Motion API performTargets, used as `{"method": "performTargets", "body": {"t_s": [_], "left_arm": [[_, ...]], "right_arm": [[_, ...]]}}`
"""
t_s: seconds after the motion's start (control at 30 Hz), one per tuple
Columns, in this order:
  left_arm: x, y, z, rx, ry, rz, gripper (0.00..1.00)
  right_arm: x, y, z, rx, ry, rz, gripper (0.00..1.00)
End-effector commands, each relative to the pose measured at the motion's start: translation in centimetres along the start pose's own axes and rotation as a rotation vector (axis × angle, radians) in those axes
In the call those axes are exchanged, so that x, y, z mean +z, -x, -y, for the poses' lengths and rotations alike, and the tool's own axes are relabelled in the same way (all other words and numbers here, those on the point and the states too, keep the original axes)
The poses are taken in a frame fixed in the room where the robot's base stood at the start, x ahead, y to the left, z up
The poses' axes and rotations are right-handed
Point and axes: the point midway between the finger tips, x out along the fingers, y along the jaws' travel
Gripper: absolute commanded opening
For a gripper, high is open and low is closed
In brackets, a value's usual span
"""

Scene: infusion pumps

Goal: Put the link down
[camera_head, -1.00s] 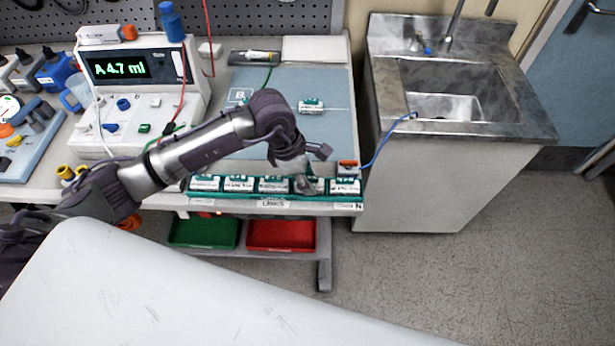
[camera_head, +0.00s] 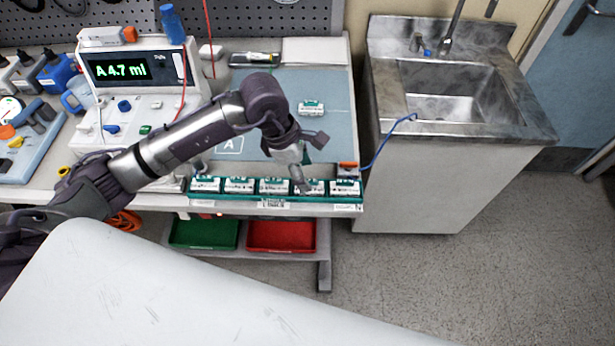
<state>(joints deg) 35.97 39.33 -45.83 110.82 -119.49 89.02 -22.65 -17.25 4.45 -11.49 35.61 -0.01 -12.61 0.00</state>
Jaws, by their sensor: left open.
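A white-and-green link (camera_head: 311,108) lies on the blue-grey mat, behind my left gripper. Several similar links, such as one near the middle (camera_head: 273,186), sit in a row in the green rack (camera_head: 262,203) along the bench's front edge. My left gripper (camera_head: 306,164) is open, just above the right part of that row. Its lower finger partly covers the link (camera_head: 314,187) second from the right. I cannot tell whether the finger touches that link. My right gripper is not in view.
The pump (camera_head: 140,75) reading "A 4.7 ml" stands behind my left arm. The mat (camera_head: 255,95) is mostly clear. Green and red trays (camera_head: 280,237) sit below.

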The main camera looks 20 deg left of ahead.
Motion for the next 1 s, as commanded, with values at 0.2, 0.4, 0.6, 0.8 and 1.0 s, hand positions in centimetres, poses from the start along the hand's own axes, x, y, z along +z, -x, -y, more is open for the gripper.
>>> {"method": "performTargets", "body": {"t_s": [0.2,0.4,0.6,0.8,1.0], "left_arm": [[-0.1,4.8,-0.1,0.005,-0.001,0.001,0.6],[-0.1,7.9,-0.1,0.001,0.0,0.0,0.6],[-0.1,9.0,0.0,-0.001,0.0,-0.001,0.6],[-0.1,9.0,0.0,-0.002,0.0,-0.001,0.6],[2.0,8.2,1.5,-0.051,-0.004,0.099,0.6]], "right_arm": [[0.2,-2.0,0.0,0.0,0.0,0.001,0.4],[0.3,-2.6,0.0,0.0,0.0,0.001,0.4],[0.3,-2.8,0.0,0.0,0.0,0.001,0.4],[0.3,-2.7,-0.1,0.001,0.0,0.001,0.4],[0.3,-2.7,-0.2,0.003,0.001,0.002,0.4]]}}
